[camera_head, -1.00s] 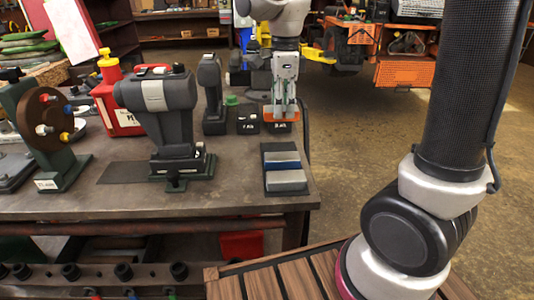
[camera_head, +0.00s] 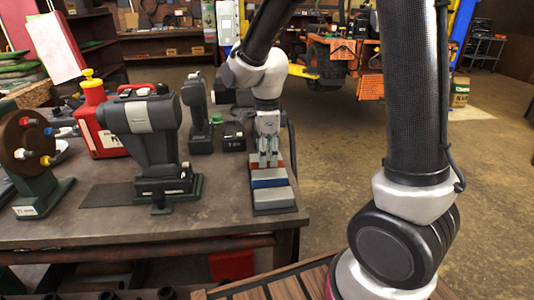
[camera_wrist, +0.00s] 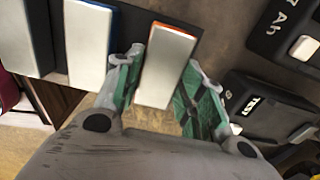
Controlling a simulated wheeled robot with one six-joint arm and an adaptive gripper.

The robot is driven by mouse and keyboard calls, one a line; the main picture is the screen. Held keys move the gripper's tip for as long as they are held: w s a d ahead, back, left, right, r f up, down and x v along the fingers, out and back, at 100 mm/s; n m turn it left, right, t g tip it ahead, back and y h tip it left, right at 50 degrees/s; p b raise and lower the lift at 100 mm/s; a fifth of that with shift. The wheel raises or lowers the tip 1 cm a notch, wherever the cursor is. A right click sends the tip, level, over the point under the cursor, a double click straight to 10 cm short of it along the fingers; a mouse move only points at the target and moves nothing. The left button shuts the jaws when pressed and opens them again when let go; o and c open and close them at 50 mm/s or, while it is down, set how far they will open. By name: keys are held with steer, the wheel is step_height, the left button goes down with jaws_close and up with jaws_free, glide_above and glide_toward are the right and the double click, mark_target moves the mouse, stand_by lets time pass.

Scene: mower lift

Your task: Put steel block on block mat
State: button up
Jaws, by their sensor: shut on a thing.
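My gripper (camera_head: 269,158) is shut on a steel block with a bright metal face and an orange side; in the wrist view my gripper (camera_wrist: 160,90) has one finger on each side of the steel block (camera_wrist: 168,62). The block mat (camera_head: 274,211), a dark strip, lies near the table's right edge. The held block is over the far end of the mat (camera_wrist: 136,25); I cannot tell whether it touches. Another metal block (camera_head: 273,198) and a blue-sided block (camera_wrist: 90,42) lie side by side on the mat, apart from the held one.
A black battery case (camera_head: 233,137) stands just beyond the mat; dark cases (camera_wrist: 270,110) are close to my right finger in the wrist view. A large grey tool (camera_head: 145,125) stands left of the mat. The bench's right edge is close.

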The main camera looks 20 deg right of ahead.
steer(key=o, duration=1.3)
steer(key=shift+f, duration=0.1)
step_height(320, 180, up, 12)
steer(key=f, duration=0.1)
steer(key=s+d+r+n+t, duration=0.1)
steer(key=s+d+n, duration=0.4)
steer(key=s+n, duration=0.1)
steer(key=s+d+r+n+t, duration=0.2)
steer(key=s+d+n, duration=0.3)
steer(key=s+n, duration=0.1)
steer(key=s+d+r+n+t, duration=0.1)
steer(key=s+d+n, duration=0.4)
steer(key=s+n, duration=0.2)
steer(key=shift+r+n, duration=0.35)
steer(key=shift+n, duration=0.25)
